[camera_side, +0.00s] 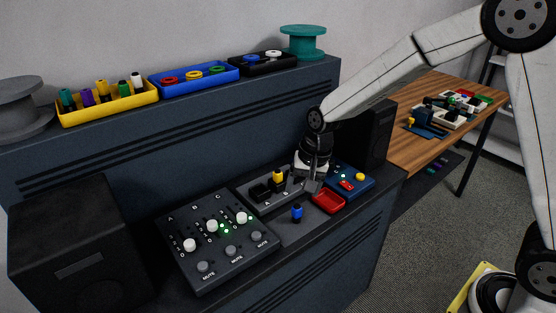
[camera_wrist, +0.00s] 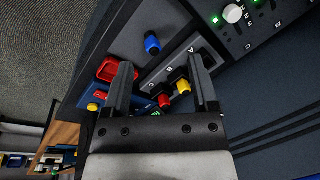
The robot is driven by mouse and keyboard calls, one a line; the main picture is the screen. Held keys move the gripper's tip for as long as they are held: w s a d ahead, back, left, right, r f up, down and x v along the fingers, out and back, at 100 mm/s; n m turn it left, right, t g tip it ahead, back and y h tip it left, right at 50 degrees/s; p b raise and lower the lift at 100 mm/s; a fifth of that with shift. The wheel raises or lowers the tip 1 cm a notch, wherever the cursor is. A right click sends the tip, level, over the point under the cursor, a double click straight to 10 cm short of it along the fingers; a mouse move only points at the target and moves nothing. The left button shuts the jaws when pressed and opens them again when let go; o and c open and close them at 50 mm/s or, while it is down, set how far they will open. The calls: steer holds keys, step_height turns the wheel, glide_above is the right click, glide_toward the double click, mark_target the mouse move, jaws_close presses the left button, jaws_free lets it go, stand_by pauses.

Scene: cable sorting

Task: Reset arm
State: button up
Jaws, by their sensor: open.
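My gripper (camera_side: 313,184) is open and empty, low over the desk by the socket block. In the wrist view its two fingers (camera_wrist: 161,65) stand apart with the socket block (camera_wrist: 172,65) behind them. A yellow plug (camera_wrist: 183,87) and a red plug (camera_wrist: 165,101) are at the block; the yellow plug also shows in the side view (camera_side: 277,176). The red plug cannot be made out in the side view. A blue plug (camera_side: 297,212) stands on the desk in front of the block, apart from my gripper; it also shows in the wrist view (camera_wrist: 152,43).
A red tray (camera_side: 328,203) and a blue button box (camera_side: 358,185) sit right of the block. A slider panel (camera_side: 215,245) with a lit green light is left. Speakers (camera_side: 75,245) flank the desk. Yellow (camera_side: 108,108) and blue (camera_side: 194,78) bins stand on the shelf behind.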

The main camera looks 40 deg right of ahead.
steer(key=s+d+n, duration=0.2)
steer(key=s+n, duration=0.2)
steer(key=s, duration=0.4)
steer(key=s+d+n+h, duration=0.1)
steer(key=s+d+n, duration=0.2)
steer(key=s, duration=0.4)
steer(key=shift+s+d+f+n+t, duration=0.35)
steer(key=shift+s+n+t, duration=0.05)
